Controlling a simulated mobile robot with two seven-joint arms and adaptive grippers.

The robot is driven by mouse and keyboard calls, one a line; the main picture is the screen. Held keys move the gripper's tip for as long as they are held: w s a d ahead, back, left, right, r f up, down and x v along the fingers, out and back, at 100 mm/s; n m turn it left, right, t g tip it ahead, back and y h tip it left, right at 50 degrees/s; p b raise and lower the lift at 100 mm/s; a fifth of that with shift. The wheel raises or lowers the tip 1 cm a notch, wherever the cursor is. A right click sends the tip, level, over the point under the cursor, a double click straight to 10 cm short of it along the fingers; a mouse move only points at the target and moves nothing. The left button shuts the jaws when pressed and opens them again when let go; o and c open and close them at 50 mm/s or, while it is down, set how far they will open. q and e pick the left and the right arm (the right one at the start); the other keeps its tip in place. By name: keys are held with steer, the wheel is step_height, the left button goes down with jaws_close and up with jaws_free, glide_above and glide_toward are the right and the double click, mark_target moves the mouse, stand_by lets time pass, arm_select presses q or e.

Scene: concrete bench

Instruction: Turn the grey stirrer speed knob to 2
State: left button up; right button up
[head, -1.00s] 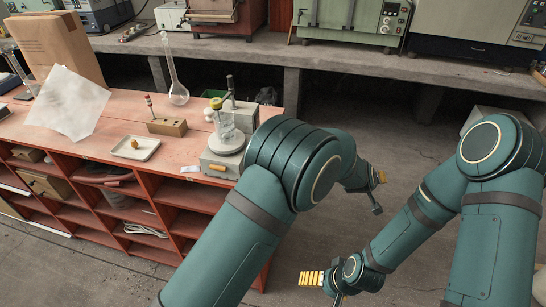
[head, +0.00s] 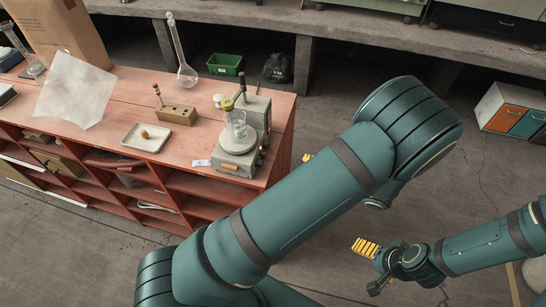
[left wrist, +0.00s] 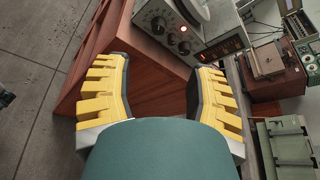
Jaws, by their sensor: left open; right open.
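The hotplate stirrer (head: 258,118) stands at the right end of the red bench, with a glass beaker on its round plate. In the left wrist view its front panel (left wrist: 196,28) shows at the top, tilted, with dark round knobs (left wrist: 158,24), a small red light and a display. I cannot tell which knob is the grey one, nor read its setting. My left gripper (left wrist: 160,95) is open and empty, apart from the panel; in the head view only a yellow fingertip shows past my arm. My right gripper (head: 366,248) is open and empty over the floor.
On the red bench (head: 110,95) are a wooden block (head: 177,115), a white tray (head: 146,137), a flask (head: 187,76) and a paper sheet (head: 75,90). A green crate (head: 225,64) sits on the floor behind. The floor right of the bench is open.

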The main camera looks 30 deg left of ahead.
mark_target(262, 164)
arm_select(q)
steer(key=x, duration=1.3)
steer(key=shift+a+f, duration=0.15)
steer(key=shift+a, duration=0.05)
jaws_close()
